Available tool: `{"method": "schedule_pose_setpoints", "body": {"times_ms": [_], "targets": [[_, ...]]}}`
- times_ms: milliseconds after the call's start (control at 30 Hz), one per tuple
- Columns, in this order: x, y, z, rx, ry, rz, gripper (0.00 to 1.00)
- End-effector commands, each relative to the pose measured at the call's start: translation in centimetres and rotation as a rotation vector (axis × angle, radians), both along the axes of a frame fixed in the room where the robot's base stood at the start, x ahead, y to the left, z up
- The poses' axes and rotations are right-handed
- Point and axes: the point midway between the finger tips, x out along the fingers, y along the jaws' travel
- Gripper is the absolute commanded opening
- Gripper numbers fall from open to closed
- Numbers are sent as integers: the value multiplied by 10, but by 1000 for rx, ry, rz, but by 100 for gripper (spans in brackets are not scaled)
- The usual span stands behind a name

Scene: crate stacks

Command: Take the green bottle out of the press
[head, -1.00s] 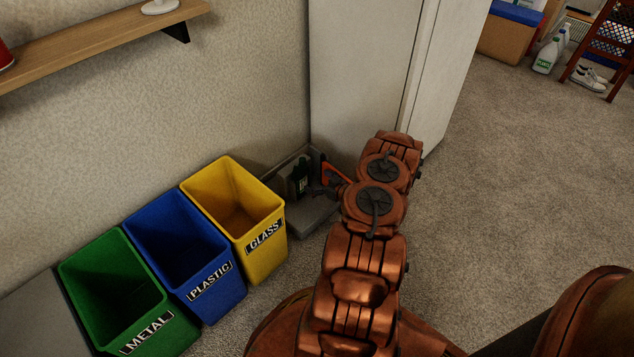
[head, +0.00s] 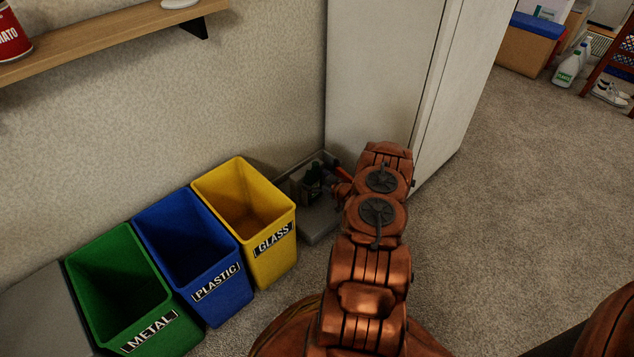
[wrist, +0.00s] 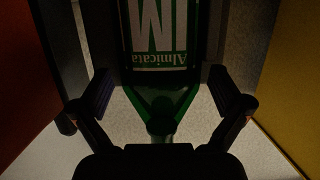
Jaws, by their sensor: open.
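The green bottle (wrist: 158,85) fills the upper middle of the wrist view, with a white label reading "Almicata" upside down and its neck toward me. My gripper (wrist: 162,95) is open, with one dark finger on each side of the bottle's lower part in that view; I cannot tell whether either touches it. In the head view the bottle (head: 312,181) is a small dark shape in the grey press (head: 321,228), between the yellow bin and the white cabinet. My arm hides part of the press there.
A yellow GLASS bin (head: 274,262), a blue PLASTIC bin (head: 222,300) and a green METAL bin (head: 160,338) stand left of the press. A white cabinet (head: 380,70) rises behind it. A wooden shelf (head: 110,42) is on the wall. Carpet at right is open.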

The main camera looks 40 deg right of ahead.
Motion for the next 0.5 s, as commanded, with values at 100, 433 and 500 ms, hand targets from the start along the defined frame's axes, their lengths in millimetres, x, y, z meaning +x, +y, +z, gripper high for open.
{"method": "schedule_pose_setpoints", "body": {"times_ms": [100,433,500], "targets": [[0,0,0,0,0,0,100],[0,0,0,0,0,0,66],[0,0,0,0,0,0,60]]}}
